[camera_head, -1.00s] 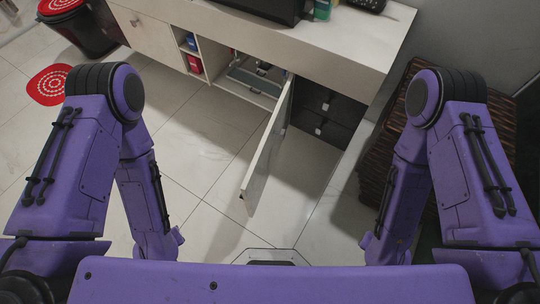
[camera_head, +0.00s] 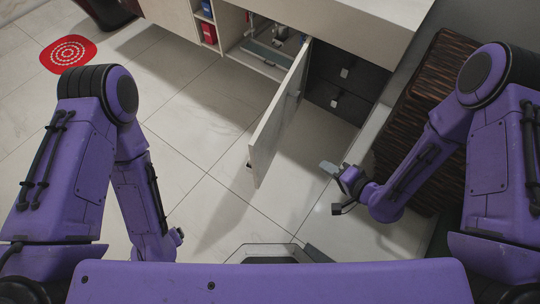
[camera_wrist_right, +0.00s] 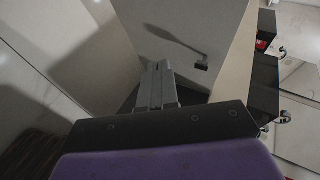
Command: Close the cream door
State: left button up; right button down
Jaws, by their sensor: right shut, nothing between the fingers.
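The cream door (camera_head: 280,115) stands swung open from the cream cabinet, its free edge pointing towards me in the head view. A small handle shows on its right face. My right gripper (camera_head: 328,168) is shut and empty, to the right of the door's free end and apart from it. In the right wrist view the shut fingers (camera_wrist_right: 158,82) point at a large pale panel (camera_wrist_right: 190,40), which bears a shadow and a small dark fitting. My left arm is at the left of the head view; its gripper fingers are not visible.
The open compartment (camera_head: 268,50) holds pipes and fittings. Dark drawers (camera_head: 340,85) with small handles are right of the door. A brown woven basket (camera_head: 425,95) stands near my right arm. A red mat (camera_head: 68,53) lies on the tiled floor, which is otherwise largely clear.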

jog(key=w+a+r+n+g+y+b, duration=0.2)
jog(key=a+y+b, duration=0.25)
jog(key=y, duration=0.35)
jog(key=n+y+b, duration=0.1)
jog(key=b, duration=0.2)
send_near(260, 139)
jog(key=shift+g, duration=0.3)
jog(key=x, duration=0.5)
jog(key=shift+w+a+f, duration=0.1)
jog(key=shift+w, duration=0.2)
pick_arm(q)
notch_tip(260, 139, down, 10)
pick_arm(e)
jog(key=shift+w+a, duration=0.3)
jog(key=shift+a, duration=0.3)
pick_arm(q)
jog(key=shift+s+r, duration=0.1)
